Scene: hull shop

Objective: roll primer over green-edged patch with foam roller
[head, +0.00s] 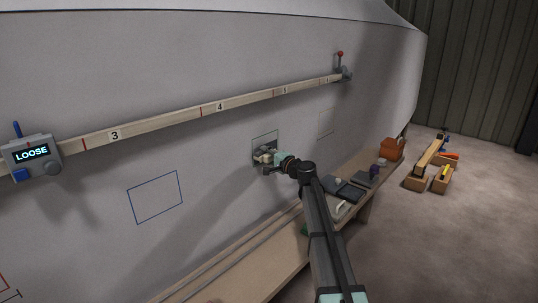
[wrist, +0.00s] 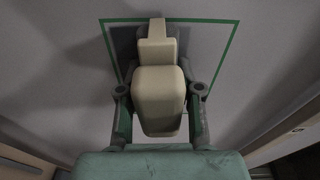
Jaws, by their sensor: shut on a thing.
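The green-edged patch (head: 264,137) is a square outline on the grey hull wall, below the wooden rail. It fills the upper part of the wrist view, where its green border (wrist: 222,60) shows on both sides. My gripper (wrist: 160,104) is shut on a cream, blocky tool (wrist: 158,88), one finger on each side. The tool's narrower far end (wrist: 157,42) lies over the patch; I cannot tell whether it touches. Its roller face is hidden, so I cannot confirm that it is the foam roller. A darker grey area inside the patch's left side may be shadow or primer.
A numbered wooden rail (head: 180,115) runs along the hull, with a box reading LOOSE (head: 33,155) at its left. A blue-edged square (head: 156,197) lies left. The bench (head: 258,248) below holds dark trays (head: 345,190) and an orange container (head: 391,149).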

